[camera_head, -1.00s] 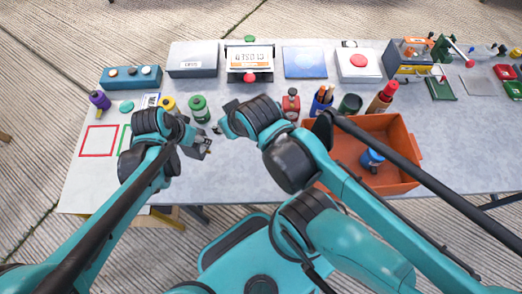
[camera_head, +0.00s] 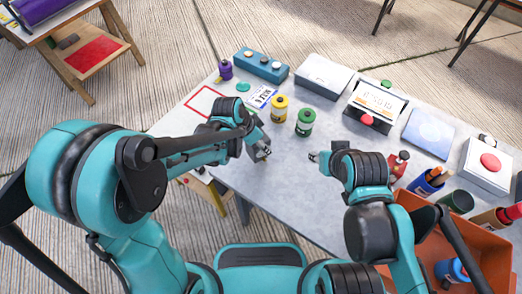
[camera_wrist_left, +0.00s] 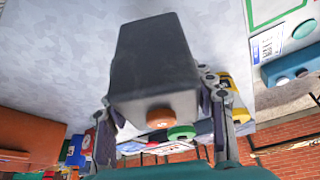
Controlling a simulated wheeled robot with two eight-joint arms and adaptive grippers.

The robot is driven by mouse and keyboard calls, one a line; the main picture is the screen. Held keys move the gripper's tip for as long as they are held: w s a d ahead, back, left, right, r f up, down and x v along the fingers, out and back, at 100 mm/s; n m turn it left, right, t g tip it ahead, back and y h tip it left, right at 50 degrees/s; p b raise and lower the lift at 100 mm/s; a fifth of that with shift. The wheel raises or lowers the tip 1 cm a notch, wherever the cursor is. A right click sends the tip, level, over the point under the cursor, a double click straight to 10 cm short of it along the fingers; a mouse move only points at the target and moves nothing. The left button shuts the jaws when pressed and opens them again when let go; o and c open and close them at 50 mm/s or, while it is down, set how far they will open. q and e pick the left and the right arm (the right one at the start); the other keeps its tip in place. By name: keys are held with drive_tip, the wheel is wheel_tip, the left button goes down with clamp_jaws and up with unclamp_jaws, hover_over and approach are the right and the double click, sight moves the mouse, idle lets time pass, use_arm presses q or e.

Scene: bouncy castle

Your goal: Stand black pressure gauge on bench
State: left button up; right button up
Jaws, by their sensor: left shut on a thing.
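My left gripper (camera_head: 263,153) is over the front part of the grey bench (camera_head: 285,180). In the left wrist view, its two fingers (camera_wrist_left: 165,125) stand on either side of a dark, block-shaped body, which I take to be the black pressure gauge (camera_wrist_left: 155,65). The gripper is shut on it. Its face is not visible, and in the head view my arm and gripper mostly hide it. I cannot tell whether it touches the bench. My right gripper (camera_head: 314,156) is above the bench to the right; its fingers are too small to judge.
A yellow can (camera_head: 279,108) and a green can (camera_head: 304,123) stand behind the left gripper. A red outlined square (camera_head: 203,103) lies at the bench's left end. An orange crate (camera_head: 490,250) is at right. The bench between the grippers is clear.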

use_arm(q)
wheel_tip(320, 180, down, 4)
drive_tip(key=shift+w+f+b, duration=0.1)
drive_tip(key=shift+f+b, duration=0.05)
drive_tip(key=shift+b, duration=0.95)
drive_tip(key=o, duration=1.1)
drive_tip(key=shift+a+f, duration=0.1)
drive_tip(key=o, duration=0.4)
